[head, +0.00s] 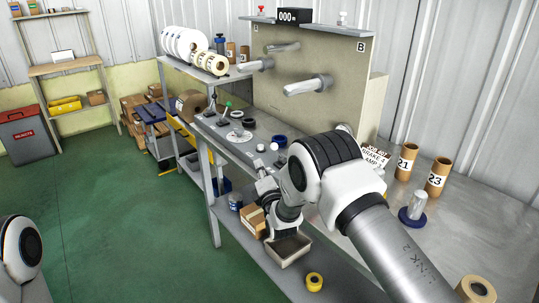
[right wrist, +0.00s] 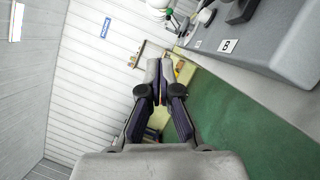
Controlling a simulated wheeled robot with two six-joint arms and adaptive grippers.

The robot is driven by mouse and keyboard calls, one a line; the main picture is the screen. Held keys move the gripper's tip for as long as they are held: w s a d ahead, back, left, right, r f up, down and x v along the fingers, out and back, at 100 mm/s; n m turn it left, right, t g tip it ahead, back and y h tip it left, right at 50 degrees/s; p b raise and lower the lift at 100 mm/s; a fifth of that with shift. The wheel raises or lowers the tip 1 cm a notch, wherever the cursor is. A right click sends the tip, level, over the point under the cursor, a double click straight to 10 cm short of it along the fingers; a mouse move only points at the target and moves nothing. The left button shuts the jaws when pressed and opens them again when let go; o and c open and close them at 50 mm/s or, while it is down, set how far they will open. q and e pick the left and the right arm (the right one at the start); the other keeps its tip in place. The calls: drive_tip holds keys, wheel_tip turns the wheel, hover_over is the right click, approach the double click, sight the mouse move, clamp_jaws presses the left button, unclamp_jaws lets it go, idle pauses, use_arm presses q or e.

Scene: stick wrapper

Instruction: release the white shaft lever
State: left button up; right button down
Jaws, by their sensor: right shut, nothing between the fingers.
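I cannot tell for certain which is the white shaft lever. My left gripper is out of view.
A lever with a green knob (head: 228,103) and dark rings (head: 238,114) are on the bench. A grey bin (head: 288,250) and yellow roll (head: 314,282) sit on the lower shelf. Cardboard tubes (head: 405,160) stand at right. The green floor (head: 130,200) is clear.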

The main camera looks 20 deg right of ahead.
sight(278, 152)
drive_tip(key=d, duration=0.1)
drive_tip(key=w+d+r+p, duration=0.1)
drive_tip(key=w+d+r, duration=0.1)
drive_tip(key=shift+d, duration=0.3)
drive_tip(key=shift+w+f, duration=0.1)
drive_tip(key=shift+f, duration=0.05)
drive_tip(key=shift+d+r, duration=0.1)
drive_tip(key=shift+r, duration=0.1)
